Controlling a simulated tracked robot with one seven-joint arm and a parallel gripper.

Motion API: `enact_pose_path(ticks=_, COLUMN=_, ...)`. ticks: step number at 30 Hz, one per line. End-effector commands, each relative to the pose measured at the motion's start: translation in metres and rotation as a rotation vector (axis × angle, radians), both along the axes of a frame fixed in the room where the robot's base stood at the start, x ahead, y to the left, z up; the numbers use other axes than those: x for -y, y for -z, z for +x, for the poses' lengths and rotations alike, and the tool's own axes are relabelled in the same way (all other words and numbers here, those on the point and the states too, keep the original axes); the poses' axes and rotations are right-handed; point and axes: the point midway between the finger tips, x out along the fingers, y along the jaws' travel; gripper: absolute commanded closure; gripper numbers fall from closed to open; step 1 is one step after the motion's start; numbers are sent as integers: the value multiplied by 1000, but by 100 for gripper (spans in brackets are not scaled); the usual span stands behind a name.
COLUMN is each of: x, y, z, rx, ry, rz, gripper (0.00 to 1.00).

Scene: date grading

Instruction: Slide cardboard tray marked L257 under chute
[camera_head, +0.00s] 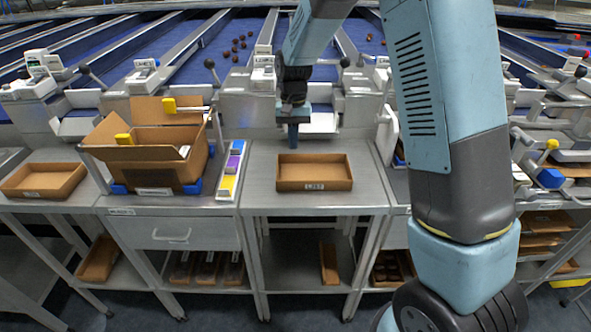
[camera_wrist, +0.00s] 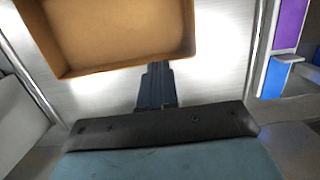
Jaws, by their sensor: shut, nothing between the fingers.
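The tray also fills the upper left of the wrist view (camera_wrist: 120,32). My gripper (camera_head: 293,141) is shut and empty, pointing down just behind the tray's back edge, left of its middle. In the wrist view the shut fingers (camera_wrist: 156,70) end close to the tray's wall; I cannot tell whether they touch.
Another shallow tray (camera_head: 45,181) lies at far left. Bare tabletop (camera_head: 262,180) surrounds the labelled tray. A lower shelf holds a leaning tray (camera_head: 329,264).

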Motion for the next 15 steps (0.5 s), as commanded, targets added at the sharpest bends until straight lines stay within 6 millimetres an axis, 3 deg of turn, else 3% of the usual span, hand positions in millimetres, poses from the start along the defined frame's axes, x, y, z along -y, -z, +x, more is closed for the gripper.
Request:
enact_pose_path(ticks=8, x=-5, y=8, z=-7, rx=-11, ry=0, rz=-6, gripper=100)
enact_pose_path(ticks=15, x=-6, y=7, z=-45, rx=-10, ry=-2, rz=-5, gripper=100)
